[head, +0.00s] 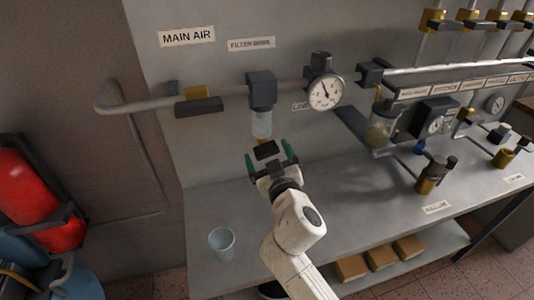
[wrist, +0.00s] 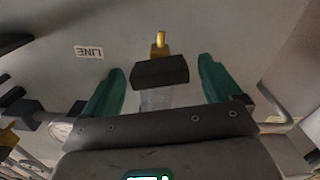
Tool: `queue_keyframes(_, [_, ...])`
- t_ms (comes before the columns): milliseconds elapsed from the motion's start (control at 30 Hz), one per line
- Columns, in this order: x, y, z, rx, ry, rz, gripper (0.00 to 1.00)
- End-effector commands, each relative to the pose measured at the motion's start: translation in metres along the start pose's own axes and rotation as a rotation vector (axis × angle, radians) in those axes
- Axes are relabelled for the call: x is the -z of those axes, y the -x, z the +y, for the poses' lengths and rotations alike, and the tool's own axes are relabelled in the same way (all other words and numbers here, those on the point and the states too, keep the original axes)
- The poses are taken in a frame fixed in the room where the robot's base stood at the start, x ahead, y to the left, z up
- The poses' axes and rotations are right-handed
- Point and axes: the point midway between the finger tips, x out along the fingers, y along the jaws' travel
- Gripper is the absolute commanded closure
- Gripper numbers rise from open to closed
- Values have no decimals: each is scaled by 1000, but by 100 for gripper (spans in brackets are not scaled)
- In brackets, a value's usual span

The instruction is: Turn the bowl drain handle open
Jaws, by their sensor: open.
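The filter bowl (head: 262,124) is a clear cup hanging under a dark filter head (head: 261,89) on the wall pipe. Below it is the bowl drain handle (head: 266,150), a black block lying crosswise. In the wrist view the black handle (wrist: 160,73) spans across, with a brass stub (wrist: 160,41) beyond it and the pale clear bowl (wrist: 156,98) partly hidden behind it. My gripper (head: 271,158) is open, its green fingers apart. In the wrist view my gripper (wrist: 162,68) has one finger on each side of the handle, with gaps on both sides.
A round gauge (head: 326,93) and the pipe (head: 145,105) run along the wall above. A brass valve with a dark handle (head: 200,106) sits to the left. The bench under the bowl looks clear.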

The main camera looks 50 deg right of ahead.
Motion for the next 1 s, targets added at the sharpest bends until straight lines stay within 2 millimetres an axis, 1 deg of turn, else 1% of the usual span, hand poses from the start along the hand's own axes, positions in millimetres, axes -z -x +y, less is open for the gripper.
queue_keyframes(33, [-4,10,-2,2,0,-2,8])
queue_keyframes(100, [-5,23,-2,3,-1,-2,8])
queue_keyframes(300, [-5,62,-1,2,0,-2,8])
queue_keyframes(400, [-4,77,-1,2,-1,-2,8])
queue_keyframes(500, [-3,87,-1,1,0,-1,8])
queue_keyframes(667, [-1,94,0,1,0,-1,8])
queue_keyframes(933, [0,94,0,0,0,-1,8])
queue_keyframes(1000, [0,94,-4,6,0,0,8])
